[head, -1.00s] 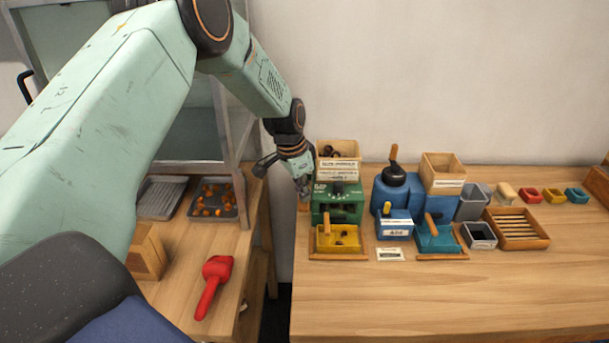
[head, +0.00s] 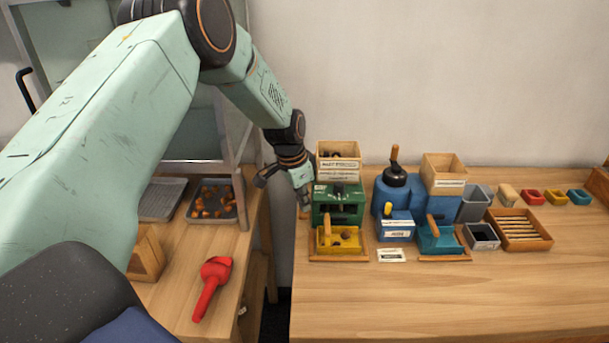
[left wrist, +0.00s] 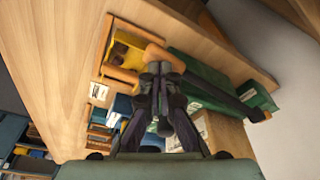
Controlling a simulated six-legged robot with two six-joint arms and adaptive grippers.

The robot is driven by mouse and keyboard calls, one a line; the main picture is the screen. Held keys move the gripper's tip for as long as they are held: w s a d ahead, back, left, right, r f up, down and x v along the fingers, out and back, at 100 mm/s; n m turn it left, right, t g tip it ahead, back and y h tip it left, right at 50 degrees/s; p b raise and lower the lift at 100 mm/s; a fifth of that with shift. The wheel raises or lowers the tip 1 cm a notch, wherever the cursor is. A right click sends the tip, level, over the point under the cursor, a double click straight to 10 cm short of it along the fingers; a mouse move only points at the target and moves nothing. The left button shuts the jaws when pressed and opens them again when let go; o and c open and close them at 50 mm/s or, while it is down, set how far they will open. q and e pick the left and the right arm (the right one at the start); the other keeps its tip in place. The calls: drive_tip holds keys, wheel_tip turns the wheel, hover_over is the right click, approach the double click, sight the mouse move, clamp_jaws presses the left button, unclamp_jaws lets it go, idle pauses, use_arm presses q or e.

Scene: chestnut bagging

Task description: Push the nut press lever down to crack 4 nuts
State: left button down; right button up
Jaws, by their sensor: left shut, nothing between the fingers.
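The green nut press (head: 338,204) stands at the left end of the right table, with a wooden hopper (head: 338,150) of dark nuts on top. A yellow tray (head: 324,245) with a few brown pieces sits at its front. My left gripper (head: 305,203) points down beside the press's left side, shut and empty. In the left wrist view the shut fingers (left wrist: 160,72) overlap the wooden handle of the press lever (left wrist: 225,98), whose dark bar runs along the green body. Whether the fingertips touch the handle I cannot tell. My right gripper is not in view.
A blue machine (head: 392,195) with a teal tray (head: 438,240) stands right of the press. A red scoop (head: 212,285) and a tray of roasted nuts (head: 228,215) lie on the left table. A gap separates the tables. The right table's front is clear.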

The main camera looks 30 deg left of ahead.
use_arm(q)
drive_tip(key=shift+w+r+p, duration=0.1)
drive_tip(key=shift+r+p, duration=0.2)
drive_tip(key=shift+p, duration=0.25)
drive_tip(key=p+v, duration=0.1)
drive_tip(key=v, duration=0.1)
drive_tip(key=p+v, duration=0.1)
drive_tip(key=shift+w+r+p, duration=0.3)
drive_tip(key=shift+w+r, duration=0.05)
drive_tip(key=shift+r, duration=0.1)
drive_tip(key=r+p, duration=0.2)
drive_tip(key=r, duration=0.1)
drive_tip(key=r+p, duration=0.1)
drive_tip(key=r, duration=0.1)
drive_tip(key=shift+w+a+p, duration=0.15)
drive_tip(key=shift+a+p, duration=0.15)
drive_tip(key=shift+w+f, duration=0.15)
drive_tip(key=shift+f, duration=0.15)
